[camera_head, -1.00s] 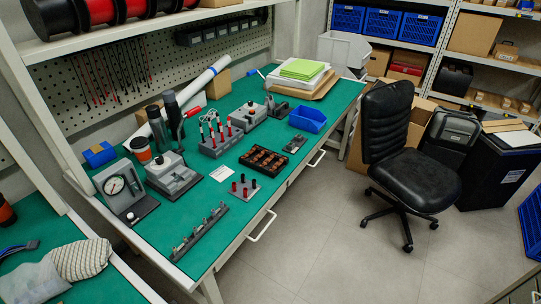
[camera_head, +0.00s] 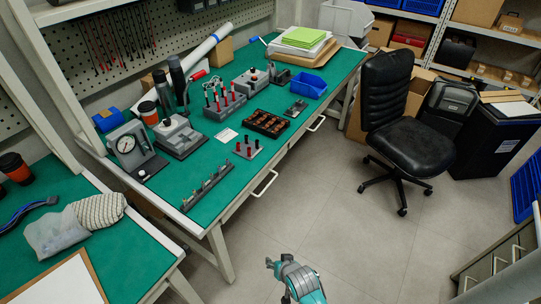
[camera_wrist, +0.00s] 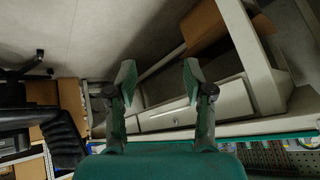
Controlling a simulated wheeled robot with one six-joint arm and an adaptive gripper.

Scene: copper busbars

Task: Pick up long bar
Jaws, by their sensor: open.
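A dark tray (camera_head: 267,123) with copper-coloured bars in its slots lies on the green workbench (camera_head: 228,188), near its front edge. I cannot tell at this size which bar is the long one. My gripper (camera_head: 271,263) is low in the head view, over the floor in front of the bench and well apart from the tray. In the wrist view my gripper (camera_wrist: 160,75) has its two fingers spread with nothing between them. That view shows the bench's underside, and no copper bar.
Near the tray stand a block with red and black handles (camera_head: 224,103), a blue bin (camera_head: 306,86), a grey slotted rail (camera_head: 207,187) and a dial gauge (camera_head: 129,149). A black chair (camera_head: 402,130) stands right of the bench. The floor (camera_head: 345,225) before the bench is clear.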

